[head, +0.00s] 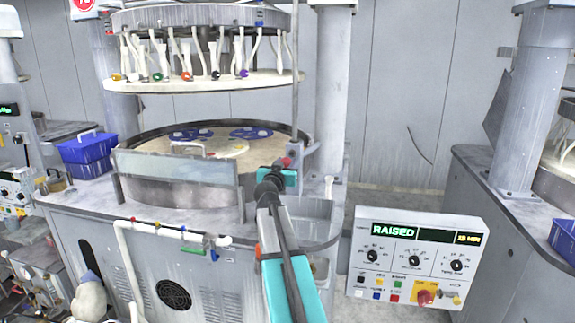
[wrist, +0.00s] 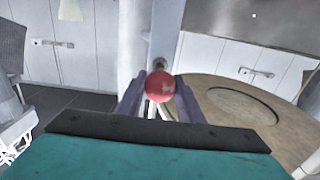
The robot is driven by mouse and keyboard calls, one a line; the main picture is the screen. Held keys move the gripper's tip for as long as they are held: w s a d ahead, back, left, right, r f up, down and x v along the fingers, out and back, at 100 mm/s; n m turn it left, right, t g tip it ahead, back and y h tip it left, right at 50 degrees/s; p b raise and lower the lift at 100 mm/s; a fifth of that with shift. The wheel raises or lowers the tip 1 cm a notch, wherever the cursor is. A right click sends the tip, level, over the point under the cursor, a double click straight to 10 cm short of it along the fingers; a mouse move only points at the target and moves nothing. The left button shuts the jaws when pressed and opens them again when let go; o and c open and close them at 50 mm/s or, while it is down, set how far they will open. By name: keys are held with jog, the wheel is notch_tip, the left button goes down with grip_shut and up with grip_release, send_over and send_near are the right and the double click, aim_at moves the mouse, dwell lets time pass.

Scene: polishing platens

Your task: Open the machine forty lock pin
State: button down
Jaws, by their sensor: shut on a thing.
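The lock pin shows as a red ball knob (head: 287,161) on a short metal stem, on a grey upright at the right edge of the machine's round platen (head: 150,140). In the wrist view the red knob (wrist: 161,87) sits between the two finger tips. My gripper (head: 284,168) is shut on the knob, and it also shows in the wrist view (wrist: 158,98). The upper platen (head: 215,82) hangs raised above the lower one. The gripper body hides part of the pin's mount.
A control panel (head: 418,256) reading RAISED stands at the right. A clear curved guard (head: 175,180) fronts the platen, with blue bins (head: 86,150) to its left. A white pipe with coloured valves (head: 170,231) runs along the machine front. A grey column (head: 329,90) rises behind the pin.

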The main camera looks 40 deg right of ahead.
jog(key=c, duration=1.4)
grip_release()
jog(key=shift+a, duration=0.25)
jog(key=shift+c, duration=0.2)
jog(key=shift+o, duration=1.1)
jog(key=shift+s+a, duration=0.1)
jog(key=shift+s, duration=0.1)
jog(key=b+v, duration=0.3)
jog(key=v, duration=1)
jog(key=shift+b, duration=0.4)
jog(key=shift+s+a+r, duration=0.1)
jog(key=shift+s, duration=0.05)
